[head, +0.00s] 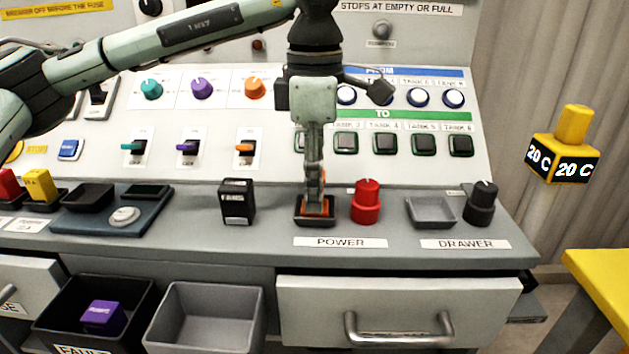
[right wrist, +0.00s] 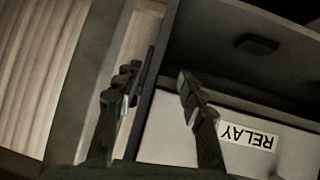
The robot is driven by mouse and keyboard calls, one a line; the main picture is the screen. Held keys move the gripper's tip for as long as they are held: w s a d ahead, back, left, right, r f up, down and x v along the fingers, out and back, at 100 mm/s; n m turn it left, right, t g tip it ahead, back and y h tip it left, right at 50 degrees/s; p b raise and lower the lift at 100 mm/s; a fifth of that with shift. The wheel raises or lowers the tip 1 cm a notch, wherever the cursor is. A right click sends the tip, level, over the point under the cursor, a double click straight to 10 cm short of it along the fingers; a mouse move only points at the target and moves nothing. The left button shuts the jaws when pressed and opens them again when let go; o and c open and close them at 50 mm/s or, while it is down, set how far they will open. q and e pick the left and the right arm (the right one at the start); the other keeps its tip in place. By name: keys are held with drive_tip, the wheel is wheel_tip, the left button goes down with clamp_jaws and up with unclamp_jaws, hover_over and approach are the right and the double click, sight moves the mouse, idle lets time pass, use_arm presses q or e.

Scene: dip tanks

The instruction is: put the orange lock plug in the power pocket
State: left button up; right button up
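The orange lock plug (head: 325,206) is low in the black-rimmed power pocket (head: 301,219), above the POWER label in the head view. My left gripper (head: 314,205) points straight down at it, and its near finger covers the plug's middle. The fingers line up one behind the other, so I cannot tell whether they grip the plug or stand just apart from it. How deep the plug sits is hidden. My right gripper (right wrist: 158,90) is open and empty in the right wrist view, away from the pocket.
A red knob (head: 366,203) stands close right of the pocket and a black block (head: 237,202) stands to its left. An empty grey tray (head: 432,211) and a black knob (head: 481,204) are further right. A RELAY label (right wrist: 248,136) shows near my right gripper.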

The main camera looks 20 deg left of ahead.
use_arm(q)
drive_tip(key=shift+o, duration=0.2)
use_arm(e)
drive_tip(key=shift+d, duration=0.1)
use_arm(q)
drive_tip(key=shift+r, duration=0.1)
wheel_tip(320, 180, up, 6)
drive_tip(key=p, duration=0.4)
use_arm(e)
drive_tip(key=s+d+f+m+g+h, duration=0.2)
drive_tip(key=s+d+f+g+h, duration=0.2)
drive_tip(key=s+d+f+g, duration=0.55)
use_arm(q)
wheel_tip(320, 180, up, 6)
drive_tip(key=p, duration=0.4)
use_arm(e)
wheel_tip(320, 180, down, 9)
drive_tip(key=t+y, duration=0.1)
drive_tip(key=shift+r+n+t, duration=0.2)
drive_tip(key=shift+n+t, duration=0.1)
drive_tip(key=shift+t, duration=0.05)
use_arm(q)
drive_tip(key=shift+o, duration=0.6)
use_arm(e)
drive_tip(key=shift+d, duration=0.15)
